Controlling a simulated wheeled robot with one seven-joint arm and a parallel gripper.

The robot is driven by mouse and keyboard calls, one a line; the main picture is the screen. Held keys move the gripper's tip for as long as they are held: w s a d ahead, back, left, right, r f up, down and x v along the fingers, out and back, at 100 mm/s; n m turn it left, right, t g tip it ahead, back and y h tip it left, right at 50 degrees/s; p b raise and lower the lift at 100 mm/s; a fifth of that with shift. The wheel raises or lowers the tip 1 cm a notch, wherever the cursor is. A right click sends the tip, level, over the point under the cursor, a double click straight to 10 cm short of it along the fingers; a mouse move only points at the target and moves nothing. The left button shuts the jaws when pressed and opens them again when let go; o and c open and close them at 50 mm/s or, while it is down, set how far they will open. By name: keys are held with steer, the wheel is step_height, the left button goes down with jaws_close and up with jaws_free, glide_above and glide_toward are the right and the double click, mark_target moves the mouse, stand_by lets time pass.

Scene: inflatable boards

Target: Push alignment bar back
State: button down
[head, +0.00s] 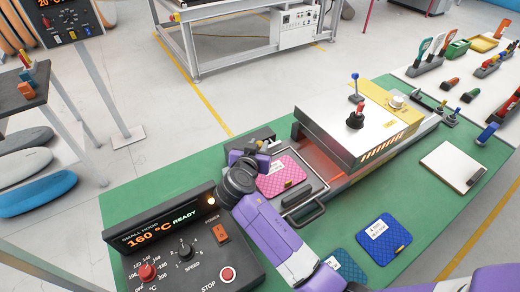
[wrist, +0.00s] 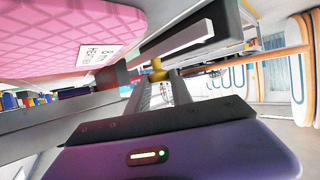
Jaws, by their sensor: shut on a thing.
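My gripper (head: 250,150) is at the left end of the heating machine's feed tray, by the far left corner of a pink quilted board (head: 285,176). In the wrist view, the fingers are shut on a small brass-coloured knob (wrist: 158,73). The knob sits beside a dark bar with a pale face (wrist: 185,38), which looks like the alignment bar. The pink board, with a white label, also shows close by in the wrist view (wrist: 85,30). My wrist and fingers hide most of the bar in the head view.
The machine (head: 365,125) with a glowing opening stands right of the tray. A control box (head: 180,245) reads 160 °C READY. Blue boards (head: 384,238) and a clipboard (head: 452,167) lie on the green table.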

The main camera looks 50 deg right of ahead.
steer(key=shift+w+r, duration=0.1)
steer(key=shift+w, duration=0.1)
steer(key=c, duration=1.1)
jaws_free()
steer(key=shift+w, duration=0.1)
steer(key=shift+s+a, duration=0.25)
steer(key=shift+a, duration=0.05)
steer(key=b+v, duration=0.1)
steer(key=v, duration=0.6)
steer(key=shift+b, duration=0.35)
steer(key=shift+s, duration=0.1)
